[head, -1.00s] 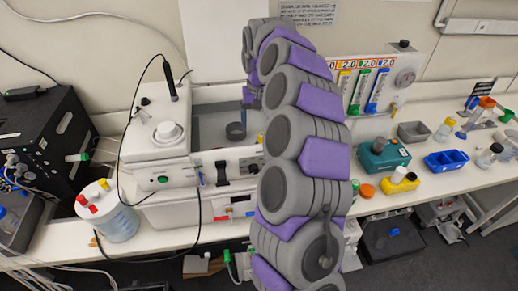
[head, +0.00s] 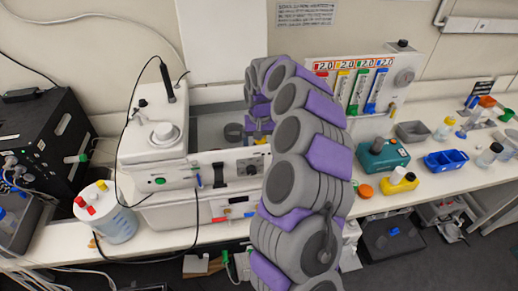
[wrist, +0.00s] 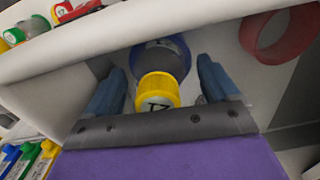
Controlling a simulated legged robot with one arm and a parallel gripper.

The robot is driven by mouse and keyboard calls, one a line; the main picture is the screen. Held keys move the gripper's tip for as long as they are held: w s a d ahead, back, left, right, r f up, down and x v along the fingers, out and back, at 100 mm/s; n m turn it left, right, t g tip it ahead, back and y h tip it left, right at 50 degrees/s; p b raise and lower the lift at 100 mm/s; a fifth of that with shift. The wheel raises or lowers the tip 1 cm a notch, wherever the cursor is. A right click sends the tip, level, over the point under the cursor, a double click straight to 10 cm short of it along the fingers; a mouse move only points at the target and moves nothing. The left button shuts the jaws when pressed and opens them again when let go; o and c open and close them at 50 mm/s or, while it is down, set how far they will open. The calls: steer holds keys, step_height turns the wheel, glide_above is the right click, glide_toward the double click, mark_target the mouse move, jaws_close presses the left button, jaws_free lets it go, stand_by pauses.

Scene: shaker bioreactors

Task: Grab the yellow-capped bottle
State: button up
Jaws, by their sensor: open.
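In the wrist view, a bottle with a bright yellow cap (wrist: 157,90) lies between the two blue fingers of my gripper (wrist: 160,66). The cap points toward the wrist, and a dark round part with a blue-violet edge (wrist: 163,52) shows behind it. The fingers are open, one on each side, with visible gaps to the cap. In the head view, my arm bends down into the open basin of the white shaker bioreactor (head: 153,170). My arm hides the fingers and most of that spot there.
A dark ring holder (head: 233,132) stands in the basin. A pale wall borders the fingers in the wrist view, and a red ring (wrist: 280,32) is at upper right.

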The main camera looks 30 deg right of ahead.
steer(key=shift+d, duration=0.45)
steer(key=shift+c, duration=1.4)
steer(key=shift+a, duration=0.65)
steer(key=c, duration=0.6)
steer(key=shift+d, duration=0.1)
steer(key=c, duration=0.3)
steer(key=shift+d, duration=0.2)
steer(key=shift+c, duration=0.4)
